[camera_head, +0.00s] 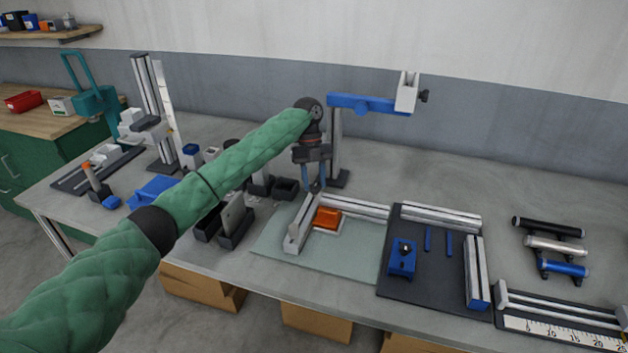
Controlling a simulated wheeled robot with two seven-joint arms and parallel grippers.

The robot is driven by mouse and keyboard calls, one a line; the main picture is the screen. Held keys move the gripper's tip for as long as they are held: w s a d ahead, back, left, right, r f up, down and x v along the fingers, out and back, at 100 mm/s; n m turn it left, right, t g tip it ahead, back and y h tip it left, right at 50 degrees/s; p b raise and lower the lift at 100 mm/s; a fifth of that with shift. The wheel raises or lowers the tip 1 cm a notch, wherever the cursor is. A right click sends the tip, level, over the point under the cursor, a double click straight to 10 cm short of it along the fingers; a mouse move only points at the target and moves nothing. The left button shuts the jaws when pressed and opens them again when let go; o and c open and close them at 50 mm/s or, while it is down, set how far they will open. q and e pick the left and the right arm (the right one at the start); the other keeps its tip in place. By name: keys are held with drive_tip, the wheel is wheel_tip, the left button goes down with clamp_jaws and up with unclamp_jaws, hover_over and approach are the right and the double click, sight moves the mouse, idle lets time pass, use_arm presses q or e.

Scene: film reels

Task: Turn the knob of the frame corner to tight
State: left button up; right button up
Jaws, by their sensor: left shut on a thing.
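The frame corner (312,203) is where two silver profiles meet in an L on a pale green mat (345,258). My left gripper (314,188) points down at this corner, its two fingers close together. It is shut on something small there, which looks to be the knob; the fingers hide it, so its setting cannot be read. An orange block (327,218) lies inside the L, close to the corner. My right gripper is out of view.
A blue-armed stand (365,103) rises just behind my gripper. Black bins (236,228) stand at the left of the mat. A dark mat (425,283) at the right holds profiles and a blue block (402,258). The front of the green mat is clear.

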use_arm(q)
drive_tip(key=shift+r, duration=0.1)
drive_tip(key=o, duration=1)
drive_tip(key=shift+w, duration=0.1)
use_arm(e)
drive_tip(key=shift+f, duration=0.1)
use_arm(q)
drive_tip(key=shift+w+r, duration=0.15)
drive_tip(key=shift+r, duration=0.25)
drive_tip(key=shift+b+v, duration=0.45)
drive_tip(key=shift+v, duration=0.6)
approach(315, 185)
drive_tip(key=shift+f, duration=0.1)
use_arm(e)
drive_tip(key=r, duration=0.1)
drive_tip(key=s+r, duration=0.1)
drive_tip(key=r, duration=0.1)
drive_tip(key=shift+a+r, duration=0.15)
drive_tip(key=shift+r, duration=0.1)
